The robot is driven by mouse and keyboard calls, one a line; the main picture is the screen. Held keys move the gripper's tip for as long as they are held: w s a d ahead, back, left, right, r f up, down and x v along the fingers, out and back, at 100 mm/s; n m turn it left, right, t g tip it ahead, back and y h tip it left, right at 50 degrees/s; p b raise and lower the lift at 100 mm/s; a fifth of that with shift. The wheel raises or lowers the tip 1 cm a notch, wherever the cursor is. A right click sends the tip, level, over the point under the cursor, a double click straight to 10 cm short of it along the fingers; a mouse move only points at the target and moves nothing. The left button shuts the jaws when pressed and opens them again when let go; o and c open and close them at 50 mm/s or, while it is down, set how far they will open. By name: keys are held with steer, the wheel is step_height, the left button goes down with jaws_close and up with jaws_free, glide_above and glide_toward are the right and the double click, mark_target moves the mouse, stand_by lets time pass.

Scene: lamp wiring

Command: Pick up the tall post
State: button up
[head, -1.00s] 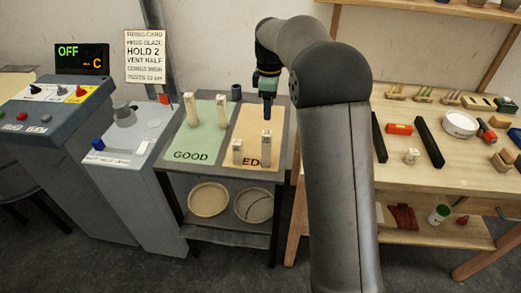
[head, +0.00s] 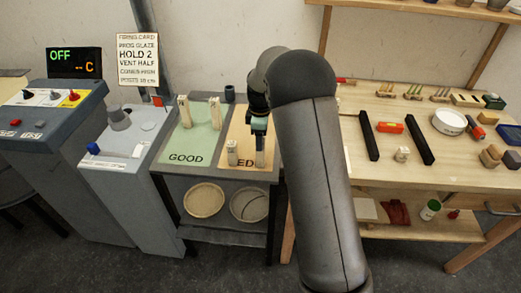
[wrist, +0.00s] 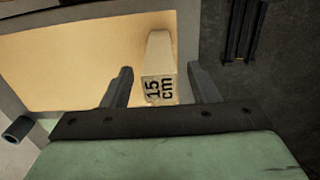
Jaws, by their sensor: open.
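A pale post (wrist: 159,88) marked "15 cm" stands on the orange mat (wrist: 60,62) in the wrist view, between the two fingers of my gripper (wrist: 162,80). Gaps show on both sides of it, so the fingers are open and not clamped on it. In the head view my gripper (head: 260,150) points down over the right part of the orange mat (head: 240,120) and mostly hides that post. A shorter post (head: 232,154) stands just left of it. Two more pale posts, a left one (head: 184,112) and a right one (head: 215,114), stand on the green mat marked GOOD (head: 192,146).
A dark cup (head: 229,94) stands at the back of the stand. Two round dishes, a left one (head: 204,200) and a right one (head: 249,205), sit on the shelf below. A wooden bench (head: 385,170) with black bars and small parts is at right; a control console (head: 50,125) is at left.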

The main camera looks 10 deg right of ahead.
jaws_close()
steer(key=shift+r, duration=0.15)
